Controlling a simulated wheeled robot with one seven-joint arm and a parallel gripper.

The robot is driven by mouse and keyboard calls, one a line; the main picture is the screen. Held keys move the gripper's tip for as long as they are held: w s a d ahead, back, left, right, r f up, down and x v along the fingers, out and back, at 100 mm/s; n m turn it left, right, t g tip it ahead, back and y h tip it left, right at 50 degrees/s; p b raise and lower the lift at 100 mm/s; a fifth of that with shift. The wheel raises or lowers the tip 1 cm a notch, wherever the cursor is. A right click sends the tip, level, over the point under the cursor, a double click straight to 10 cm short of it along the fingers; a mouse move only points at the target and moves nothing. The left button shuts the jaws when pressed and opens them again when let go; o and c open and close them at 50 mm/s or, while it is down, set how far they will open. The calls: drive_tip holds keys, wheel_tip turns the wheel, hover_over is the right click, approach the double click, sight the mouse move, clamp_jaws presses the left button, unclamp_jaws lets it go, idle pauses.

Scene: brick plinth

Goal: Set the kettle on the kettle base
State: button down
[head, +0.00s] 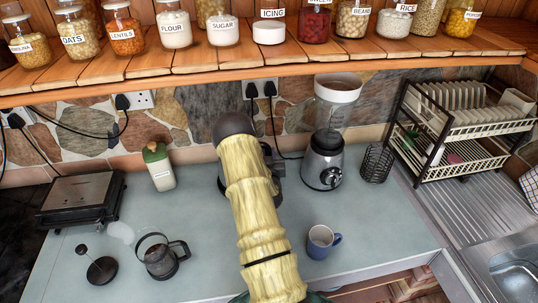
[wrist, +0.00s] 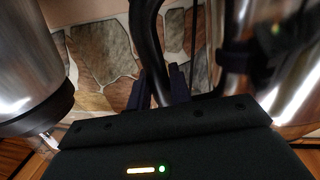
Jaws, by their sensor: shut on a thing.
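My gripper (wrist: 160,88) is shut on the black handle (wrist: 147,45) of the shiny metal kettle (wrist: 292,85). The wrist view is upside down, and the kettle body fills its right side. In the head view my yellow arm reaches over the middle of the counter and hides most of the kettle and gripper; only dark parts show on either side of the arm. I cannot make out the kettle base in either view, nor tell whether the kettle touches anything below it.
A blender (head: 323,160) stands close to the right of my gripper; its metal body also shows in the wrist view (wrist: 25,65). A green-lidded bottle (head: 160,168), glass pot (head: 160,258) and grill (head: 82,198) are left. A blue mug (head: 320,240) is front right. A jar shelf (head: 400,45) overhangs behind.

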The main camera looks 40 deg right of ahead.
drive_tip(key=shift+f+b, duration=0.45)
drive_tip(key=shift+b, duration=0.15)
drive_tip(key=c, duration=1.5)
unclamp_jaws()
drive_tip(key=shift+c, duration=0.2)
drive_tip(key=shift+f, duration=0.2)
drive_tip(key=b+v, duration=0.2)
drive_tip(key=v, duration=0.9)
drive_tip(key=shift+r, duration=0.1)
drive_tip(key=shift+w, duration=0.1)
